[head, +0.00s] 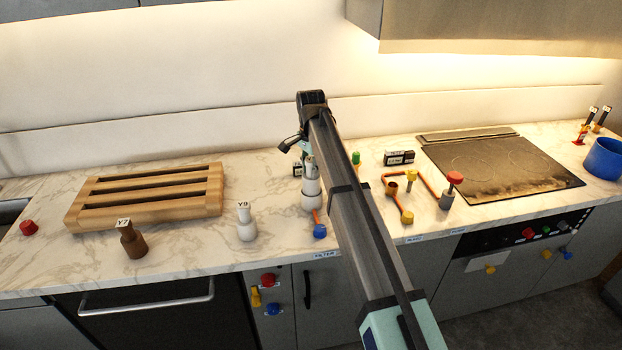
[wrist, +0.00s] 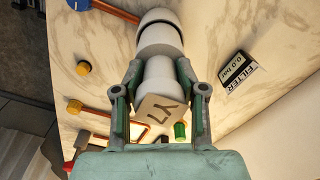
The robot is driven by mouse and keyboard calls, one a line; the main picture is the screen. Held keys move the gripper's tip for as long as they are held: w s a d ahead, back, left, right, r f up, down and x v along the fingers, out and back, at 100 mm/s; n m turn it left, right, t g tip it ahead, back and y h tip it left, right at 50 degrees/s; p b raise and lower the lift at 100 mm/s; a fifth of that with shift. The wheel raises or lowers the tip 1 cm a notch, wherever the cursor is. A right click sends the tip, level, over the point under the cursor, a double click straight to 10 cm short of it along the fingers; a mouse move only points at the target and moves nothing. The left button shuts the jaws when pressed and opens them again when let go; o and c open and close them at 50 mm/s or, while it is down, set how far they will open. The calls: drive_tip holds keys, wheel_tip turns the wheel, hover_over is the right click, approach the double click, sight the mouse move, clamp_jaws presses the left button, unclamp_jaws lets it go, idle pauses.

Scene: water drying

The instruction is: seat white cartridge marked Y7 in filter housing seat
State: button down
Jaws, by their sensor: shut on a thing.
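The white cartridge marked Y7 (wrist: 160,42) is in my gripper (wrist: 158,92). Its neck is between the two fingers and its Y7 tag faces the wrist camera. In the head view the cartridge (head: 311,187) stands roughly upright behind my arm, and my gripper (head: 308,160) is partly hidden there. A pale round part (wrist: 158,14), apparently the filter housing seat, shows beyond the cartridge's far end, with a dark band between them. It also shows under the cartridge in the head view (head: 311,204). I cannot tell whether the cartridge is fully down in it.
A brown cartridge marked Y7 (head: 133,243) and a white one marked Y9 (head: 245,226) stand left, near a wooden rack (head: 150,211). A FILTER gauge (wrist: 238,74) reads 0.0 bar. A blue knob (head: 320,231) is in front; pipes and valves (head: 408,216) stand right.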

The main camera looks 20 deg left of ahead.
sight(311, 182)
drive_tip(key=shift+f+p, duration=0.7)
drive_tip(key=shift+f, duration=2.1)
drive_tip(key=shift+f, duration=0.1)
drive_tip(key=c, duration=0.7)
unclamp_jaws()
drive_tip(key=shift+o, duration=0.2)
wheel_tip(311, 182, up, 12)
drive_tip(key=b, duration=0.3)
